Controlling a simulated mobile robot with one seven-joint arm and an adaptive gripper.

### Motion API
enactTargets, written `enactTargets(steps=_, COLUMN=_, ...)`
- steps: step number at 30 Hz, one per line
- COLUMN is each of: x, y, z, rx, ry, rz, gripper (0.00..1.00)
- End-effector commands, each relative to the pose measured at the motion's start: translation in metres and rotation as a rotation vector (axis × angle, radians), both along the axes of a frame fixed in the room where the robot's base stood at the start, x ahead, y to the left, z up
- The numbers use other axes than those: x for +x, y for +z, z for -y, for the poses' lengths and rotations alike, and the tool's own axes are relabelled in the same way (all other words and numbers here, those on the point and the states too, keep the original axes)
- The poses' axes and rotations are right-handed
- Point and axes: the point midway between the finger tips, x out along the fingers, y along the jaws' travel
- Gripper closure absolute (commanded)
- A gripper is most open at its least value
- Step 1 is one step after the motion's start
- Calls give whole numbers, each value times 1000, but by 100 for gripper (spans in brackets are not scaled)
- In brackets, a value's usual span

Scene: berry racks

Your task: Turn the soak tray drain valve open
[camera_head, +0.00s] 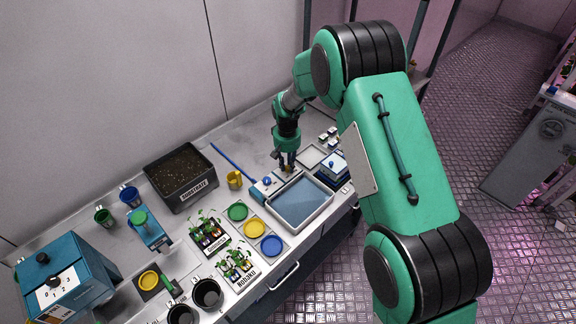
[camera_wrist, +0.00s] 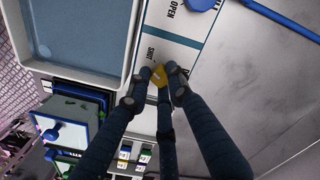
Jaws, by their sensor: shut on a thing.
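The soak tray (camera_head: 329,205) is a pale rectangular tray of blue liquid on the bench; its rim also shows in the wrist view (camera_wrist: 136,30). A white valve panel (camera_wrist: 160,25) beside it is marked OPEN and SHUT, with a blue band between. A yellow valve handle (camera_wrist: 160,74) stands at the SHUT end. My gripper (camera_head: 288,166) reaches down at the tray's far edge. In the wrist view its dark fingers (camera_wrist: 161,82) are closed around the yellow handle, hiding part of it.
A blue knob (camera_head: 267,181) sits at the panel's other end. A blue rod (camera_head: 232,160) lies behind. A blue box (camera_head: 333,169) stands close to the gripper's right. Bare bench lies behind the panel.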

Motion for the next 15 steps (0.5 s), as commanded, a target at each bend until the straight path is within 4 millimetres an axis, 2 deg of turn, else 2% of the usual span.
enactTargets(steps=1, x=-6, y=-4, z=-1, rx=-1, ry=38, rz=-12, gripper=100)
enactTargets(steps=15, x=-7, y=-5, z=1, rx=0, ry=479, rz=-15, gripper=100)
